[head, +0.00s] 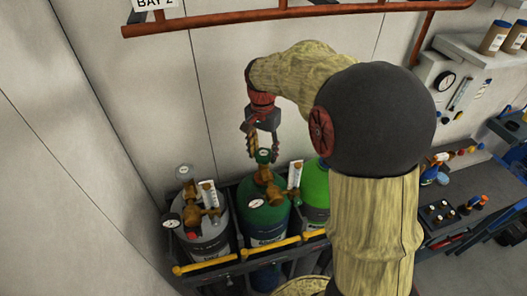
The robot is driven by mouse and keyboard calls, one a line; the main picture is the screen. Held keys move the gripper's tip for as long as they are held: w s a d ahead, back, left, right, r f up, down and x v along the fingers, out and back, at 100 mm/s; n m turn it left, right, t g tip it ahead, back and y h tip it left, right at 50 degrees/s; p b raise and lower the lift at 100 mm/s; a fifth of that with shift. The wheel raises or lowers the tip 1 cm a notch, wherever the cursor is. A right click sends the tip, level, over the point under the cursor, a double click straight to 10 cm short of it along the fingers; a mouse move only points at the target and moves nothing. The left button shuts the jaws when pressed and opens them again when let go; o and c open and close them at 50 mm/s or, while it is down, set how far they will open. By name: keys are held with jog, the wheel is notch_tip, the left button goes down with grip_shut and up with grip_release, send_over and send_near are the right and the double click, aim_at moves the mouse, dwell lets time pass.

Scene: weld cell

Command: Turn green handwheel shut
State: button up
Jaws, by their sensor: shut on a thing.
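The green handwheel (264,156) sits on top of the brass valve (263,174) of the dark green gas cylinder (264,216). My gripper (262,152) points down from above, with its fingers on either side of the handwheel, shut on it. My arm comes in from the right and hides part of the view to the right of the cylinders. How far the handwheel is turned cannot be told.
A grey cylinder (206,236) with gauges stands close on the left, and a brighter green cylinder (315,186) close on the right. A rack with a yellow bar (208,264) runs in front. A copper pipe (230,21) crosses the wall above.

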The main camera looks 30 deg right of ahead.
aim_at(263, 153)
jog(key=o, duration=1.1)
jog(key=shift+o, duration=0.3)
notch_tip(263, 153, up, 8)
jog(key=shift+w+f, duration=0.1)
jog(key=shift+f, duration=0.15)
